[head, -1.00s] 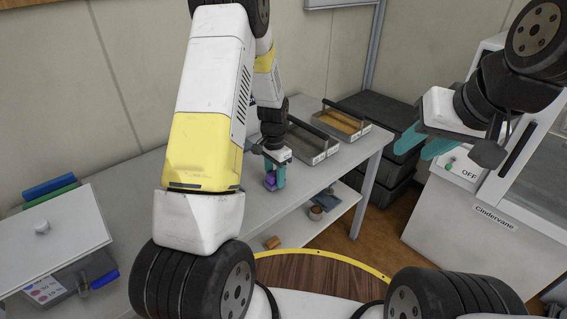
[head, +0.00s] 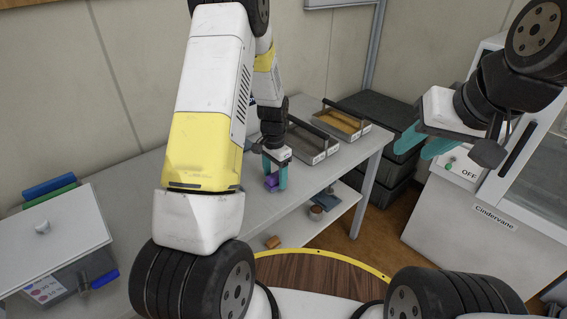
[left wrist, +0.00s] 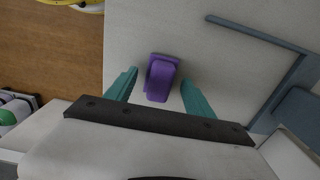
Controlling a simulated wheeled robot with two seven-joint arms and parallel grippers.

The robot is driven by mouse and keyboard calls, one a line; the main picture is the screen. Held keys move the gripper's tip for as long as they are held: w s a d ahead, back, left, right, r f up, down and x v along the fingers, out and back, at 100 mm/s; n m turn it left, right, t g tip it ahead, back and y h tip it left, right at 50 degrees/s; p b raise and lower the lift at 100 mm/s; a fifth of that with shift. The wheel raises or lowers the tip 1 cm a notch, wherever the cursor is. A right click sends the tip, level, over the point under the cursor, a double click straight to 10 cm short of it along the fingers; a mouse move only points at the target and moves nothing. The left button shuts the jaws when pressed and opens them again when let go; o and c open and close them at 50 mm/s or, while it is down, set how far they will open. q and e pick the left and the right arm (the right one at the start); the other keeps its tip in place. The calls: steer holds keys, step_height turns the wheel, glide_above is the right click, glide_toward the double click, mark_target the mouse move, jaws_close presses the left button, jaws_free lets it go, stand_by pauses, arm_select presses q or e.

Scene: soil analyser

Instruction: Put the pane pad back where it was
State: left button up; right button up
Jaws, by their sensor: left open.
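The purple pad (head: 271,181) is on the grey bench top, near its front edge. In the left wrist view the purple pad (left wrist: 161,78) lies between the tips of my left gripper (left wrist: 158,88), with a gap to each teal finger. In the head view my left gripper (head: 275,176) points down at the pad, its fingers open around it. My right gripper (head: 418,143) is up at the right, in front of the white machine, with its teal fingers apart and nothing between them.
Two grey trays (head: 307,146) with handles stand behind my left gripper on the bench (head: 190,225). Black crates (head: 385,165) are stacked beyond the bench end. The white "Cindervane" machine (head: 460,212) is at the right. A lidded box (head: 55,240) is at the left.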

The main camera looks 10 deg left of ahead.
mark_target(275, 175)
arm_select(q)
steer(key=s+r+n+t, duration=0.1)
steer(key=s+r, duration=0.2)
steer(key=r, duration=0.6)
steer(key=s+r+n+t+h, duration=0.1)
steer(key=s+r, duration=0.3)
steer(key=r, duration=0.4)
steer(key=s+r+n+t, duration=0.1)
steer(key=s+r, duration=0.2)
steer(key=r, duration=0.6)
steer(key=s+d+r+n+t+h, duration=0.1)
steer(key=s+r, duration=0.5)
steer(key=s, duration=0.8)
steer(key=d+n+t, duration=0.1)
steer(key=n+t, duration=0.1)
steer(key=n, duration=0.1)
steer(key=shift+s+r, duration=0.15)
steer(key=shift+s, duration=0.05)
steer(key=shift+d, duration=0.15)
